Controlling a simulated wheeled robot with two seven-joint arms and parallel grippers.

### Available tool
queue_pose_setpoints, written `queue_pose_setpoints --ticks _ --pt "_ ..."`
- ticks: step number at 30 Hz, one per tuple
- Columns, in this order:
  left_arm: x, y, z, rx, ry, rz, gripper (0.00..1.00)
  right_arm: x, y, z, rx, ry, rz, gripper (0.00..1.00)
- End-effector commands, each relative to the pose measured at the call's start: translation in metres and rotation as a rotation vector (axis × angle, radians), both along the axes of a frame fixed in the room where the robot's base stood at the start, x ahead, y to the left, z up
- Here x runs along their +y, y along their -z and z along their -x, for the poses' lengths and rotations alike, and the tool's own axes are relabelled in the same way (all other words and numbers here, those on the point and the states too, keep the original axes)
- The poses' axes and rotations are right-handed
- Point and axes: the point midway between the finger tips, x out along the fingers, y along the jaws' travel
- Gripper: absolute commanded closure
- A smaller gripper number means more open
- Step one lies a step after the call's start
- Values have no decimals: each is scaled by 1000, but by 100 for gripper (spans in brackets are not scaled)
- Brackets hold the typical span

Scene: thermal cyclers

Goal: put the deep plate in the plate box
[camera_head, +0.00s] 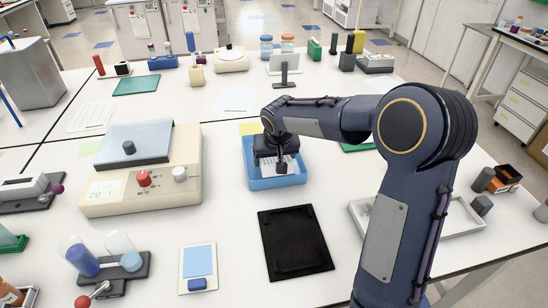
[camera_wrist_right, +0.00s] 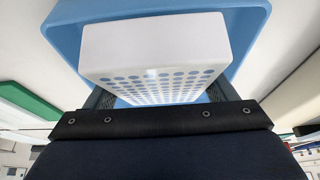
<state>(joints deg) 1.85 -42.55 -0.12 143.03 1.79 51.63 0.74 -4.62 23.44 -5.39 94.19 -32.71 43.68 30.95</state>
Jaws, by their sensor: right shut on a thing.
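The blue plate box (camera_head: 278,183) stands on the white table in the middle of the head view. My right gripper (camera_head: 276,165) is over and inside the box opening, pointing down. It is shut on the deep plate (camera_head: 291,164), a white block with rows of holes. The wrist view shows the plate (camera_wrist_right: 155,42) between the fingers, with the box wall (camera_wrist_right: 252,22) around its far side. The plate is within the box outline; whether it touches the box floor is hidden. My left gripper is out of view.
A black mat (camera_head: 295,243) lies in front of the box. A white tray (camera_head: 462,218) lies right, partly behind my arm. Bare table lies between box and device.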

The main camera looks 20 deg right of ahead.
Motion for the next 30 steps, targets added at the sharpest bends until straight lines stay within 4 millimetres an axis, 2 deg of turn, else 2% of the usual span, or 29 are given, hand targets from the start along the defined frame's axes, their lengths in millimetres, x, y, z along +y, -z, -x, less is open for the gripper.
queue_pose_setpoints --ticks 3,4,9,16,21,30 --pt "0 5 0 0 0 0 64 0 5 0 -1 0 0 50" --pt "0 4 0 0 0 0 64 0 4 0 -1 0 0 19" --pt "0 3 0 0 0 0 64 0 3 0 0 0 0 0" --pt "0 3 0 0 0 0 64 0 3 0 0 0 0 0" --pt "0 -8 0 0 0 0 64 0 -7 1 -1 0 -1 0" --pt "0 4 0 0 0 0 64 13 -52 24 -5 -2 -1 0"
